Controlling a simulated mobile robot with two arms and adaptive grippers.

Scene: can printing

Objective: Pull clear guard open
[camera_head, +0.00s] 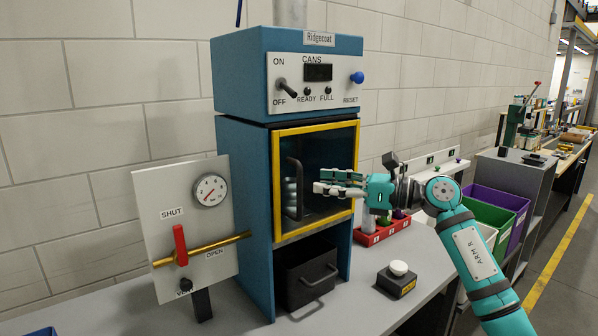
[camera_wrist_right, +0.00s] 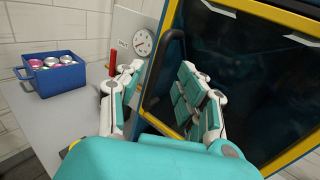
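The clear guard (camera_head: 327,170) is a dark see-through panel in a yellow frame on the front of the blue machine. It appears shut. Its dark upright handle (camera_head: 295,188) is at the panel's left side. My right gripper (camera_head: 318,183) is in front of the guard, a little right of the handle, fingers pointing left. In the right wrist view the two fingers (camera_wrist_right: 158,88) are spread apart with nothing between them, and the handle (camera_wrist_right: 166,72) shows beyond and between them. I cannot tell whether a finger touches the guard. My left gripper is not in view.
A panel with a gauge (camera_head: 210,190), a red lever (camera_head: 180,245) and a yellow pipe stands left of the machine. A black drawer (camera_head: 309,281) sits below the guard. A black box with a white button (camera_head: 398,268) is at right. A blue crate (camera_wrist_right: 54,82) holds several cans.

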